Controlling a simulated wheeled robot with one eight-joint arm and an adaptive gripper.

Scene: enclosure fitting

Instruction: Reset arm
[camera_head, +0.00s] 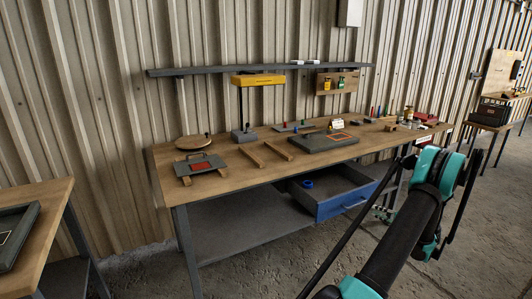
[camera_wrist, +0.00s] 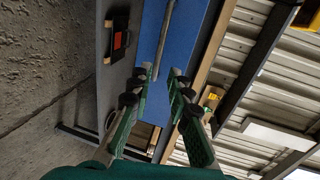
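My gripper (camera_wrist: 161,77) shows in the wrist view with its two green fingers spread apart and nothing between the pads. A blue drawer front (camera_wrist: 178,35) with a long grey handle (camera_wrist: 165,42) lies beyond the fingertips. The handle's near end appears close to the left fingertip; I cannot tell how far off it is. In the head view the drawer (camera_head: 345,203) is pulled out under the workbench, with a small blue ring-like item (camera_head: 308,184) inside.
The workbench (camera_head: 240,182) carries a dark plate with a red patch (camera_head: 201,165), a grey tray (camera_head: 325,142), a yellow-topped stand (camera_head: 257,79) and several small items. A second table (camera_head: 50,205) stands at left. A wall shelf (camera_head: 215,70) runs above. Concrete floor is open in front.

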